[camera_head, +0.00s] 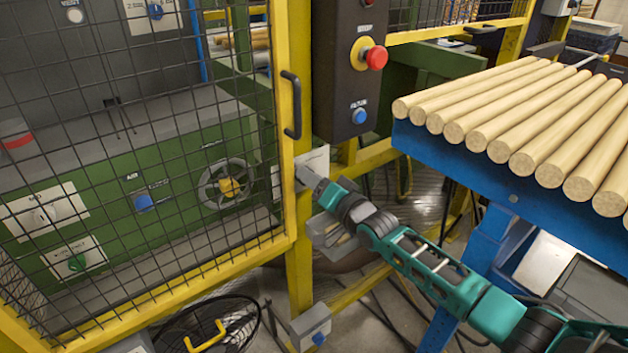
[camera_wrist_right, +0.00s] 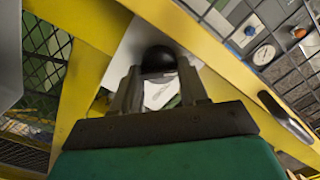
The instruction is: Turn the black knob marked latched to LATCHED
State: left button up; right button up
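The black knob (camera_wrist_right: 158,58) shows as a dark rounded shape in the right wrist view, in front of a pale plate (camera_wrist_right: 130,55). My right gripper (camera_wrist_right: 158,72) has one finger on each side of it, with no clear gap, so it looks shut on the knob. In the head view the right gripper (camera_head: 303,174) reaches the pale plate (camera_head: 317,158) on the yellow post, and its fingers and wrist hide the knob. The knob's marking and pointer direction cannot be read. My left gripper is in neither view.
A yellow-framed mesh door (camera_head: 292,215) with a black handle (camera_head: 292,105) stands left of the gripper. A dark control box with a red button (camera_head: 376,58) is above. A blue rack (camera_head: 450,160) of wooden rods (camera_head: 550,125) stands right, close to my arm.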

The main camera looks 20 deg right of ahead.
jog(key=c, duration=0.5)
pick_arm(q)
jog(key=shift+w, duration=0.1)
pick_arm(e)
jog(key=shift+m, duration=0.4)
pick_arm(q)
jog(key=b, duration=0.1)
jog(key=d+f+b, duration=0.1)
jog(key=b, duration=0.1)
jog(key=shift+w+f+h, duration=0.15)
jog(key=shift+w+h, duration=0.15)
pick_arm(e)
jog(key=m, duration=1.7)
jog(key=shift+f, duration=0.3)
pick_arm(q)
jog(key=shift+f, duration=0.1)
